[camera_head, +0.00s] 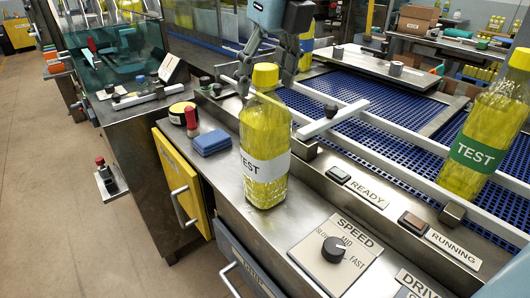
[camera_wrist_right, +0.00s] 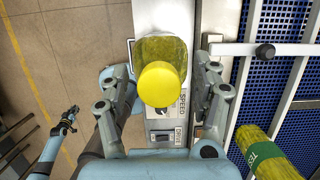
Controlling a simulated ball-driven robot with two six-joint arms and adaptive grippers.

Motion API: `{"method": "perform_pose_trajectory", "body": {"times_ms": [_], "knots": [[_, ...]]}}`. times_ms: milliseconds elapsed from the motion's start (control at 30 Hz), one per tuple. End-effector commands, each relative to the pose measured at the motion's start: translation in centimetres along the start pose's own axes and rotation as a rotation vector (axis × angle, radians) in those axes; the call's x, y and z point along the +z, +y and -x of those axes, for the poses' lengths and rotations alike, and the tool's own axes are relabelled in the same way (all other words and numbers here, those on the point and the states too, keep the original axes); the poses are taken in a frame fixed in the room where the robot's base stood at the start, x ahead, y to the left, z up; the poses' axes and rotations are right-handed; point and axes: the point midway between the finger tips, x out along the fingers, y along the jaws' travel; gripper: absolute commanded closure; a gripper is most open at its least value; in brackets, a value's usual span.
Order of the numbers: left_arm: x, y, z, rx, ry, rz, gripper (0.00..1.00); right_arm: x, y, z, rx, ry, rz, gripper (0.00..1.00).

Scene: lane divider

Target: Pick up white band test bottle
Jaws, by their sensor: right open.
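The white band test bottle (camera_head: 266,135), with yellow liquid and a yellow cap, stands upright on the steel ledge in the head view. In the right wrist view its cap (camera_wrist_right: 160,84) sits between my fingers. My right gripper (camera_head: 264,72) is open at the bottle's top, its fingers on either side; it also shows in the wrist view (camera_wrist_right: 170,75). I cannot tell whether either finger touches the bottle. My left gripper (camera_wrist_right: 70,118) is small at the left of the wrist view; its jaw state is unclear.
A green band test bottle (camera_head: 478,140) stands at the right by the blue conveyor (camera_head: 350,100). White rails (camera_head: 333,120) run along the belt. A speed knob (camera_head: 333,249) is in front.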

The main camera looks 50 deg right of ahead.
Motion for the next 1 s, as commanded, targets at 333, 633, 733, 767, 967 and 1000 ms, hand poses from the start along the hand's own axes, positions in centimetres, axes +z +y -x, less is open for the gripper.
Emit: {"method": "perform_pose_trajectory", "body": {"times_ms": [333,633,733,767,967,1000], "knots": [[0.12,-0.33,0.08,-0.004,-0.002,-0.002,1.00,0.04,0.00,0.12,0.000,0.000,0.000,0.66],[0.18,-0.47,0.07,-0.005,-0.003,-0.002,1.00,0.03,0.00,0.11,0.000,0.000,0.000,1.00],[0.19,-0.47,0.07,-0.005,-0.004,-0.002,1.00,0.03,0.00,0.11,0.000,0.000,0.000,1.00],[0.20,-0.47,0.07,-0.005,-0.004,-0.002,1.00,0.02,0.00,0.11,0.000,0.000,0.000,1.00],[0.22,-0.47,0.08,-0.005,-0.004,-0.002,1.00,0.10,-0.01,0.16,0.000,-0.002,0.000,1.00],[0.22,-0.47,0.12,-0.005,-0.004,-0.002,1.00,0.11,-0.01,0.19,0.000,-0.002,0.000,1.00]]}}
